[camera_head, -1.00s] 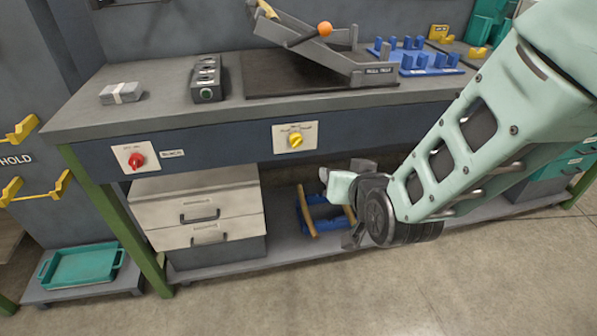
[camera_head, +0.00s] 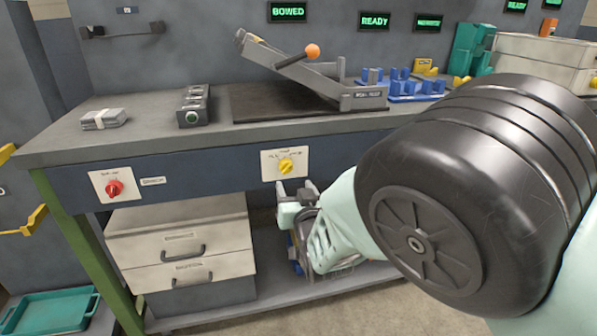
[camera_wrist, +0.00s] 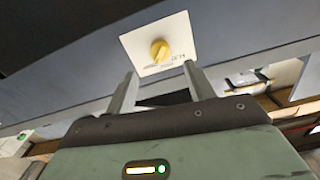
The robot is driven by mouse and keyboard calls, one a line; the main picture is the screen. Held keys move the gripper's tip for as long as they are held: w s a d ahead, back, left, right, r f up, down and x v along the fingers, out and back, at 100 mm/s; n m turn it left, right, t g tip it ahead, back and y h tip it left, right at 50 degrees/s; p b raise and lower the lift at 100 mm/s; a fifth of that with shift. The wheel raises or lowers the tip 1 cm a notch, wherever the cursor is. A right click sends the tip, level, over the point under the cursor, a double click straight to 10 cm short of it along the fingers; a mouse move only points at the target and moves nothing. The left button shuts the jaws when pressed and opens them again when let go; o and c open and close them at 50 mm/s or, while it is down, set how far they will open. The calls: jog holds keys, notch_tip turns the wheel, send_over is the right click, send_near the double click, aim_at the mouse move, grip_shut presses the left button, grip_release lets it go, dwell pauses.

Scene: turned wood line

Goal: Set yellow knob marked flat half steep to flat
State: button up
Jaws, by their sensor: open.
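The yellow knob (camera_head: 286,167) sits on a pale plate (camera_head: 270,166) on the front panel of the workbench. It also shows in the wrist view (camera_wrist: 159,51), with small dark marks around it that are too small to read surely. My gripper (camera_head: 296,190) is just below the plate in the head view. In the wrist view its two fingers (camera_wrist: 160,90) are apart and empty, pointing toward the plate. The knob lies beyond the fingertips, roughly centred between them, and is not touched.
A red knob (camera_head: 114,187) on its own plate is at the left of the panel. Drawers (camera_head: 182,255) stand below the bench. The bench top (camera_head: 150,135) carries a grey device with an orange ball lever (camera_head: 312,51) and a blue rack (camera_head: 415,88).

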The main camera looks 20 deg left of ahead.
aim_at(288, 171)
jog(key=x, duration=0.7)
jog(key=shift+w+a+b, duration=0.2)
jog(key=shift+w+b, duration=0.1)
jog(key=shift+w, duration=0.05)
jog(key=shift+c, duration=0.3)
jog(key=c, duration=0.9)
